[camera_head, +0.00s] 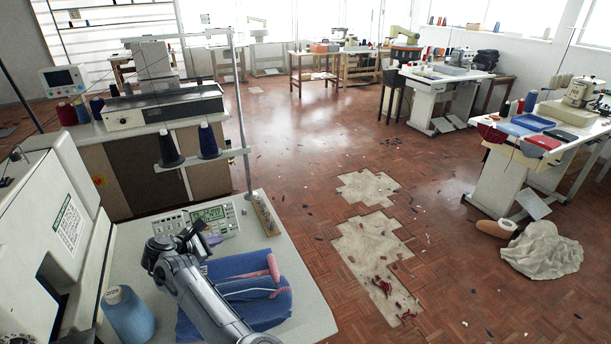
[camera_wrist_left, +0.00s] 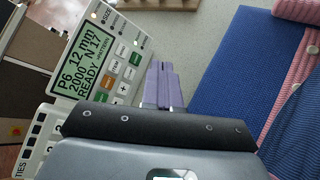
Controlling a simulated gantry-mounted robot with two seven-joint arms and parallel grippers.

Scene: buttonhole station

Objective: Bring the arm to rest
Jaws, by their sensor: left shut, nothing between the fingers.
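My left arm (camera_head: 200,290) reaches in over the white machine table (camera_head: 308,300) from the bottom of the head view. My left gripper (camera_head: 213,239) is above the table, close to the control panel. In the left wrist view its two purple fingers (camera_wrist_left: 160,85) are together and empty. My right gripper is in neither view.
A control panel (camera_head: 213,218) with a lit display stands at the table's back; it fills the left of the wrist view (camera_wrist_left: 88,52). Folded blue fabric (camera_head: 262,312) with pink-striped pieces (camera_head: 273,268) lies beside my arm. A blue thread cone (camera_head: 130,318) stands left.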

